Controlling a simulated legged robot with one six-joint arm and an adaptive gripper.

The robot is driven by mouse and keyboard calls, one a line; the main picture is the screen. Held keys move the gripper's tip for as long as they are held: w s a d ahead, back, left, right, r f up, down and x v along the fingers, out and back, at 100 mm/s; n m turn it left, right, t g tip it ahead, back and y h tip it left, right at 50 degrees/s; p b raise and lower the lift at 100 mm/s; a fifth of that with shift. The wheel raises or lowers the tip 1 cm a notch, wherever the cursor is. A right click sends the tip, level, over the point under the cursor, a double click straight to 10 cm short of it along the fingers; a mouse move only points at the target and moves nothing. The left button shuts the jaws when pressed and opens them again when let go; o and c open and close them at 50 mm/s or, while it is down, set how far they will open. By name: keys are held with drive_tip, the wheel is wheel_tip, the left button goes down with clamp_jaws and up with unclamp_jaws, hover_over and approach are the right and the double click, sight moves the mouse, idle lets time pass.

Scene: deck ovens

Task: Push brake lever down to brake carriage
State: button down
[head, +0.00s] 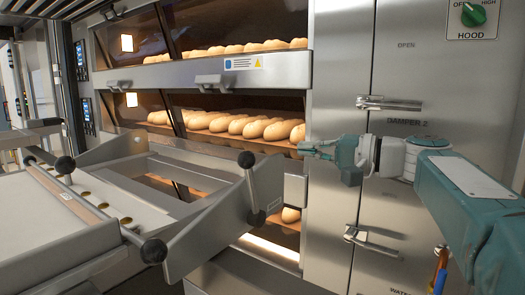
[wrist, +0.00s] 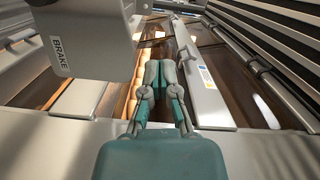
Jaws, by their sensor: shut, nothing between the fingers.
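The carriage (head: 205,240) stands at the lower left in the head view. On its near right end plate a short rod stands nearly upright, with a black ball knob (head: 246,159) on top and a dark end lower down; it looks like the brake lever. In the wrist view a grey plate marked BRAKE (wrist: 88,40) fills the upper left; no knob shows there. My gripper (head: 305,148) is shut and empty, to the right of the knob and slightly higher in the picture, apart from it. Its closed fingers also show in the wrist view (wrist: 160,68).
Deck ovens (head: 215,72) with bread loaves stand behind the carriage. A steel cabinet (head: 335,60) with latch handles (head: 390,104) is to the right, behind my arm. Other black-knobbed handles (head: 153,251) stick out from the carriage's left part.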

sight(252, 191)
drive_tip(key=shift+a, duration=0.2)
drive_tip(key=x, duration=0.9)
drive_tip(key=shift+w+a+f, duration=0.15)
drive_tip(key=shift+w+a, duration=0.05)
drive_tip(key=shift+a, duration=0.05)
drive_tip(key=s, duration=0.4)
drive_tip(key=shift+a+f, duration=0.3)
drive_tip(key=shift+a, duration=0.1)
drive_tip(key=shift+s+a+n, duration=0.15)
drive_tip(key=shift+s+n, duration=0.1)
drive_tip(key=shift+n, duration=0.15)
